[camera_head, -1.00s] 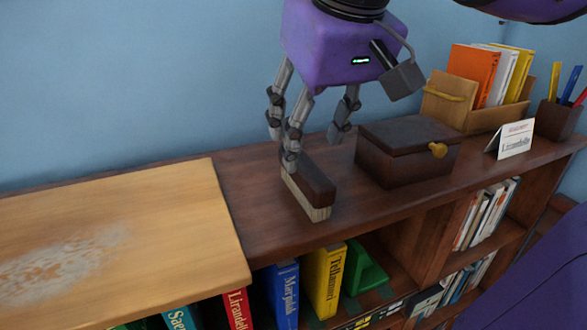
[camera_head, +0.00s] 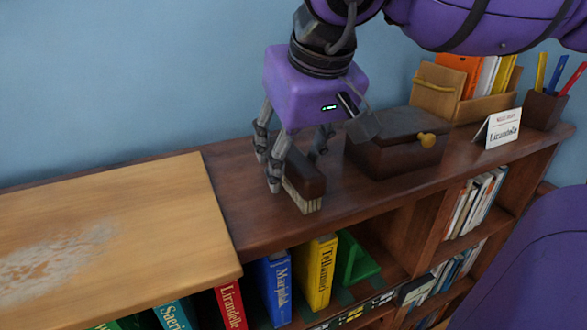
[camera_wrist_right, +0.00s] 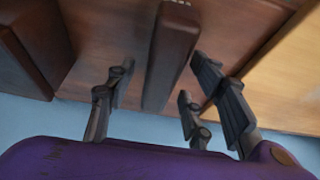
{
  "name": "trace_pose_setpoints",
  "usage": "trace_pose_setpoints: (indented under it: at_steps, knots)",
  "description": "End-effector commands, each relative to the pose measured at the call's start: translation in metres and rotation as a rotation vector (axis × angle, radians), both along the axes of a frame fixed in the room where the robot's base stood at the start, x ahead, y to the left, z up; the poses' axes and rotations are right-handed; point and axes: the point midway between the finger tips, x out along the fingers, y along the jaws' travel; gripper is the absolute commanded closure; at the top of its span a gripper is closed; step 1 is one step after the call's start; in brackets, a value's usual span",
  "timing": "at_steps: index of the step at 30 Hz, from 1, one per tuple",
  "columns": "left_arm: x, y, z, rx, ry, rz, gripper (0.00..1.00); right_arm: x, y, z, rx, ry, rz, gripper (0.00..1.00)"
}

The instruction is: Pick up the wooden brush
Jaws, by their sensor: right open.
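The wooden brush (camera_head: 304,179) has a dark brown back and pale bristles. It lies on the dark top of the bookcase (camera_head: 245,215), and its dark back shows in the right wrist view (camera_wrist_right: 173,48). My right gripper (camera_head: 294,170) is open and low over the brush, with fingers on both sides of it. In the right wrist view its fingers (camera_wrist_right: 160,75) are spread to the left and right of the brush, with gaps visible. Part of the brush's far end is hidden behind the fingers and palm in the head view. My left gripper is not in view.
A dark box with a round knob (camera_head: 400,140) stands close to the right of my gripper. A small card (camera_head: 502,127), an organizer with books (camera_head: 440,88) and a pen cup (camera_head: 543,108) stand farther right. A lighter wood top (camera_head: 120,215) lies left; the wall is behind.

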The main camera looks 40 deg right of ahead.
Motion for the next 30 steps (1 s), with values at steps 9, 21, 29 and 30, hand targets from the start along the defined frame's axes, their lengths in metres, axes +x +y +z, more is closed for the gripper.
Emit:
trace_pose_setpoints:
  at_steps: [9,21,29,30]
  knots:
    - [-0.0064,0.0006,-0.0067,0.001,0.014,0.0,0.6,0.0,0.0,-0.0041,0.0,0.0,0.0,0.52]
    - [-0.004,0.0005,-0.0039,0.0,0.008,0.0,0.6,0.0,0.0,-0.0038,0.0,0.0,0.0,0.78]
    - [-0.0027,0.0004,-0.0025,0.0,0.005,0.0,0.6,0.0001,0.0,-0.0035,0.0,0.0,0.0,1.0]
    - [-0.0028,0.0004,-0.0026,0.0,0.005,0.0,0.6,0.0001,0.0,-0.0035,0.0,0.0,0.0,1.0]
